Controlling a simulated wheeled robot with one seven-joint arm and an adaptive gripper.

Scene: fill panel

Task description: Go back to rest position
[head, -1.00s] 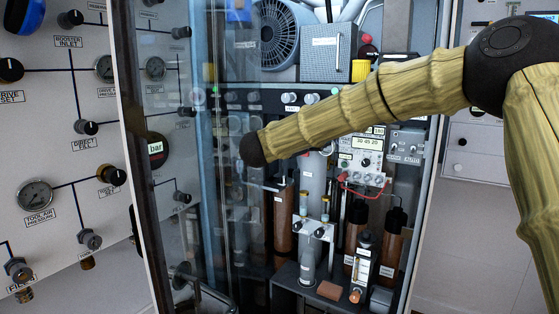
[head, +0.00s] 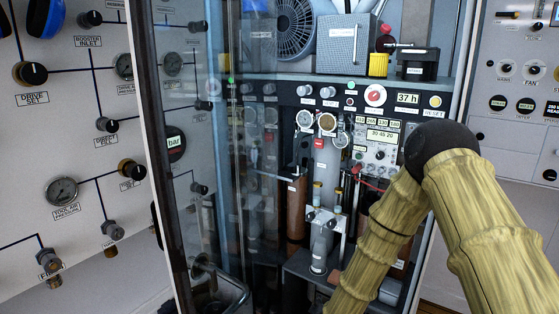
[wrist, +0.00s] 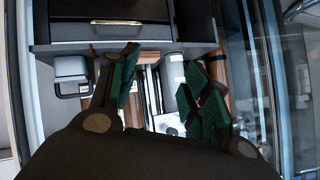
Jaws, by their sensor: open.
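My gripper (wrist: 165,100) shows in the wrist view with its two green-padded fingers spread apart and nothing between them. Beyond the fingers are a dark shelf edge, a grey cylinder (wrist: 173,75) and brown upright parts of the cabinet. In the head view my arm in its tan sleeve reaches down at the lower right, and my gripper is out of that view below the bottom edge. The arm covers the lower right of the cabinet interior.
The open cabinet (head: 320,83) holds a fan (head: 294,25), gauges, a grey cylinder (head: 319,175) and brown cylinders (head: 297,205). A glass door (head: 205,130) stands at its left. A panel with knobs and gauges (head: 62,190) is further left, and another panel (head: 520,85) is at the right.

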